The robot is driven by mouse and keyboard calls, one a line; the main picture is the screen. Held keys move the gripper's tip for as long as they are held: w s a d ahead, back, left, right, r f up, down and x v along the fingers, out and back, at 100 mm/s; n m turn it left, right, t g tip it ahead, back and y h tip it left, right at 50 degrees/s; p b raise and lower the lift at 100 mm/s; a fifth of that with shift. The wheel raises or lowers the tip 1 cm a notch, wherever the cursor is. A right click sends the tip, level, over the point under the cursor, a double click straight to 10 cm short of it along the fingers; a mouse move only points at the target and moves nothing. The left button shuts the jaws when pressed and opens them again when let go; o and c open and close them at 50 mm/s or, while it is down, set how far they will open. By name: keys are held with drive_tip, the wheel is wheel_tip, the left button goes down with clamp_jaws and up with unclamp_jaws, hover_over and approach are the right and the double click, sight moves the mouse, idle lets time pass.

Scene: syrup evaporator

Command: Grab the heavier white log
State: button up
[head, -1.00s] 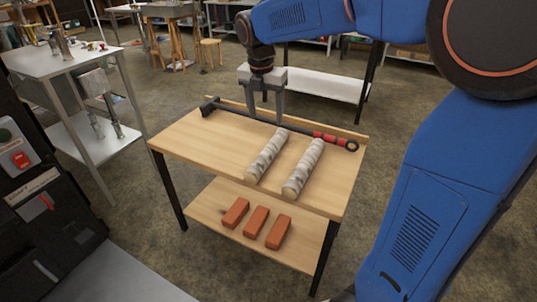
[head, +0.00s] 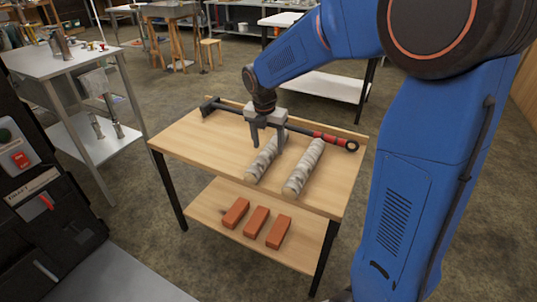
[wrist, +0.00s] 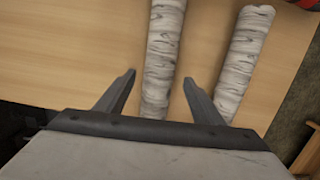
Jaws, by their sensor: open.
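Two white birch logs lie side by side on the wooden table (head: 190,137). The left log (head: 262,161) and the right log (head: 303,169) look alike in bark; the right one seems a little thicker in the head view. My gripper (head: 268,145) is open above the far part of the left log. In the wrist view my gripper (wrist: 160,85) has its fingers spread on either side of the left log (wrist: 161,60), with nothing held. The right log (wrist: 243,62) lies outside the right finger. Which log is heavier cannot be seen.
A long black tool with a red grip (head: 328,138) lies along the table's far edge, behind the logs. Several orange bricks (head: 256,222) rest on the lower shelf. A dark control cabinet (head: 45,215) stands at left. The table's left part is clear.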

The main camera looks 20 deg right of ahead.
sight(268, 148)
drive_tip(key=shift+w+d+f, duration=0.1)
drive_tip(key=shift+w+f, duration=0.05)
drive_tip(key=shift+f, duration=0.75)
drive_tip(key=shift+w+d+f, duration=0.1)
drive_tip(key=shift+w+f, duration=0.05)
drive_tip(key=shift+f, duration=0.75)
drive_tip(key=shift+a, duration=0.1)
drive_tip(key=shift+c, duration=0.6)
clamp_jaws()
drive_tip(key=shift+r, duration=0.1)
wheel_tip(268, 148, up, 10)
drive_tip(key=shift+f, duration=0.1)
